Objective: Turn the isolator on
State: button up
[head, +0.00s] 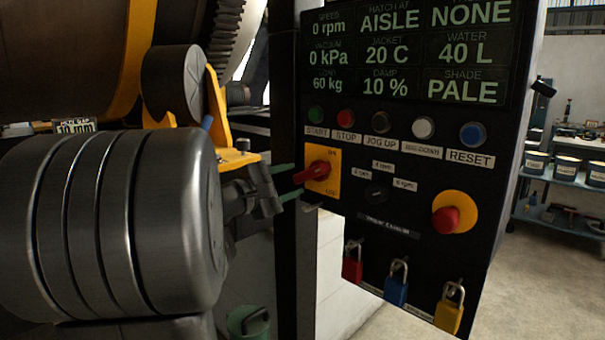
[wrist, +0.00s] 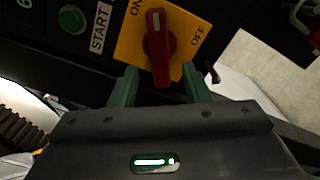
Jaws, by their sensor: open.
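The isolator is a red handle (head: 314,173) on a yellow plate (head: 331,156) with ON at its top and OFF at its bottom, on the black control panel. In the wrist view the red handle (wrist: 159,50) stands nearly upright on the yellow plate (wrist: 188,26), its top end between the ON and OFF labels. I cannot tell which label it is set to. My gripper (head: 286,181) is open just left of the handle in the head view. In the wrist view its green fingertips (wrist: 160,78) lie either side of the handle's lower end, with gaps and nothing held.
Push buttons, including the green START button (head: 316,114), sit above the isolator. A red emergency stop (head: 446,220) is at lower right. Red, blue and yellow padlocks (head: 396,284) hang from the panel's lower edge. A shelf (head: 560,180) stands beyond open floor.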

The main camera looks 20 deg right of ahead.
aim_at(304, 177)
jog(key=x, duration=0.6)
jog(key=shift+d+p, duration=0.15)
jog(key=shift+p, duration=0.25)
jog(key=shift+f, duration=0.1)
grip_shut()
